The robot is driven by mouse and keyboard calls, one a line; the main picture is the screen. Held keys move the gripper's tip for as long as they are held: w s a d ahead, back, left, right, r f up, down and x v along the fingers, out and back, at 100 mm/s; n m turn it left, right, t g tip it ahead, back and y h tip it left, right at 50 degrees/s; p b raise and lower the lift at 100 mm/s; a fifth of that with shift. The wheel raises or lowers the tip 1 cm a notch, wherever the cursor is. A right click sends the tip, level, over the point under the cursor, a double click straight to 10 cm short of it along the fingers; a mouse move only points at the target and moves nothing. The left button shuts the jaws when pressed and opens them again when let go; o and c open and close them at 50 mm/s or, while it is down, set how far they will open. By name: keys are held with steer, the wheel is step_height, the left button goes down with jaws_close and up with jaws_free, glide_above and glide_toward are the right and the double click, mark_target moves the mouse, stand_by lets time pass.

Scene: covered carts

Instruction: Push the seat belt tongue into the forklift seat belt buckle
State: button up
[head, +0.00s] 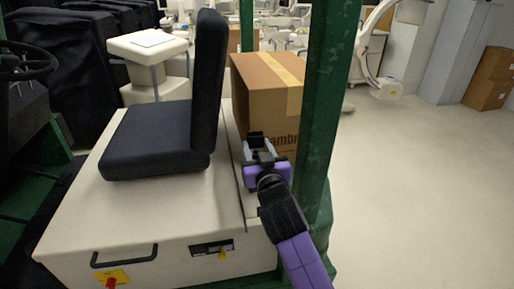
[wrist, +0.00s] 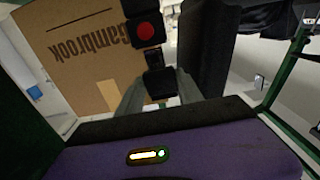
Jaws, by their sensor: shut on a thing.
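My gripper (head: 261,152) reaches in beside the seat's backrest, in front of the cardboard box. In the wrist view its two grey fingers (wrist: 158,78) are shut on a small dark piece, which I take to be the seat belt tongue (wrist: 160,84). The black buckle (wrist: 146,42) with a round red button shows just beyond the fingertips, nearly in line with the tongue. I cannot tell whether the tongue's tip touches the buckle or is inside it. In the head view the tongue and buckle are too small and dark to tell apart.
The black forklift seat (head: 165,135) stands on a white base left of my gripper. A cardboard box (head: 262,85) is close behind it, and also fills the wrist view's left (wrist: 85,45). A green post (head: 328,110) rises close on the right. Open floor lies further right.

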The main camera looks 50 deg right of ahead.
mark_target(255, 153)
steer(key=shift+f+b, duration=1.65)
steer(key=shift+f, duration=0.1)
steer(key=o, duration=1.5)
steer(key=b+v, duration=0.2)
steer(key=v, duration=0.5)
steer(key=shift+s+a, duration=0.2)
steer(key=shift+s, duration=0.15)
steer(key=shift+r, duration=0.1)
